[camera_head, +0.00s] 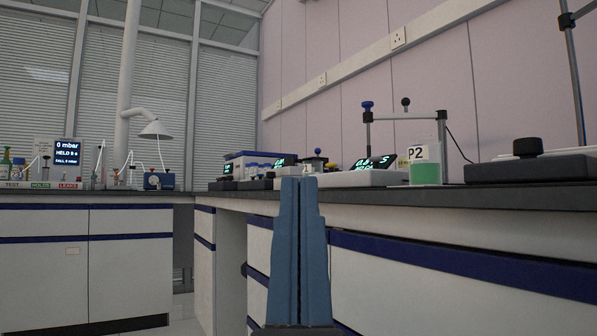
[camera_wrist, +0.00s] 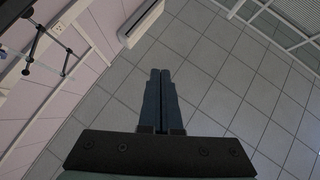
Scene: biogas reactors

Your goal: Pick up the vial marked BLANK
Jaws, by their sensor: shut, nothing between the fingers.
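My gripper (camera_head: 299,182) is in the middle of the head view, its two blue fingers pointing up and pressed together. It is empty and stands in front of the right-hand bench, apart from the things on it. In the wrist view my gripper (camera_wrist: 160,72) is also shut, with only the ceiling and wall behind it. I cannot make out a vial marked BLANK in either view. Small bottles and vials (camera_head: 18,168) stand on the far left bench, too small to read.
The right bench (camera_head: 480,197) carries a green container marked P2 (camera_head: 425,172), devices with lit displays (camera_head: 372,162), a blue-and-white rack (camera_head: 255,165) and a dark-topped stand (camera_head: 530,168). A blue box (camera_head: 159,181) and a pressure display (camera_head: 67,152) are on the far bench. Cabinet fronts lie below.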

